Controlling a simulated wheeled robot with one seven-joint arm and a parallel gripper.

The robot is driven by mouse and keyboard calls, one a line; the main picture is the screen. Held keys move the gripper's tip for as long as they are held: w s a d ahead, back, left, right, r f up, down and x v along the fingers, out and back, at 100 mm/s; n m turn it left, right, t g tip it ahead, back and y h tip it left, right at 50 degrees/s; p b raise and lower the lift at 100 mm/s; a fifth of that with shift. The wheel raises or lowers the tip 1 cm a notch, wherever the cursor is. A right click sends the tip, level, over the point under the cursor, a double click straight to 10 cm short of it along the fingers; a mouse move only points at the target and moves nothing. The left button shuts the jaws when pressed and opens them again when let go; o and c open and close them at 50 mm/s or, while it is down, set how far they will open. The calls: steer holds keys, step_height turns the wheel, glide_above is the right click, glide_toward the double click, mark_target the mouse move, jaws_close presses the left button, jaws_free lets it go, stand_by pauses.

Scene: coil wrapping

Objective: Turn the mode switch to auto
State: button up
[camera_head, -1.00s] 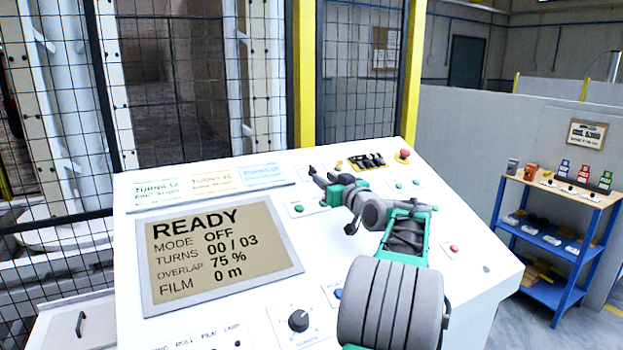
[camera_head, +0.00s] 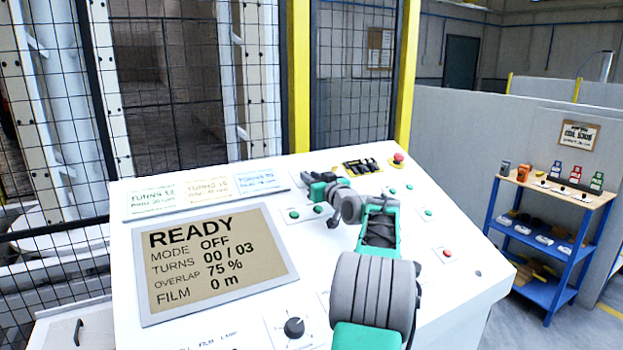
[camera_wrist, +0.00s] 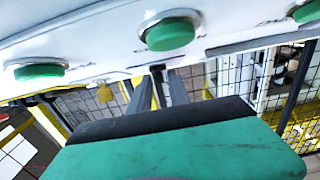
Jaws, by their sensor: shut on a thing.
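The mode switch shows as a small dark knob (camera_wrist: 157,68) on the white console, between the tips of my two grey fingers in the wrist view. My gripper (camera_wrist: 160,80) is shut on it. In the head view, my gripper (camera_head: 310,178) is at the upper middle of the sloped console, and its own body hides the knob. The display screen (camera_head: 215,262) reads READY, MODE OFF, TURNS 00 / 03. The switch's markings are too small or hidden to read.
Green buttons (camera_wrist: 170,33) sit close to my fingers. A round dial (camera_head: 294,327) is at the front. A mesh fence (camera_head: 165,90) stands behind. A blue shelf (camera_head: 545,245) is at right.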

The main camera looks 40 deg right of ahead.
jaws_close()
steer(key=shift+a+h+b, duration=0.1)
steer(key=shift+h+b, duration=0.2)
steer(key=shift+b, duration=0.1)
steer(key=shift+w+a+f+m+g+h+b, duration=0.15)
steer(key=shift+m+g+h+b, duration=0.25)
steer(key=shift+m+h+b, duration=0.35)
steer(key=m+h+b, duration=0.1)
steer(key=m+g+h, duration=0.1)
steer(key=m, duration=0.1)
steer(key=shift+w+a+g+b, duration=0.1)
steer(key=shift+a+g+b, duration=0.15)
steer(key=shift+g+b, duration=0.1)
steer(key=m+g+h, duration=0.3)
steer(key=m, duration=0.1)
steer(key=shift+w+a+r, duration=0.2)
steer(key=shift+w+r, duration=0.05)
steer(key=shift+m+g+h, duration=0.75)
steer(key=shift+m+g, duration=0.6)
steer(key=shift+m, duration=0.1)
steer(key=o, duration=0.6)
jaws_free()
steer(key=shift+d, duration=0.1)
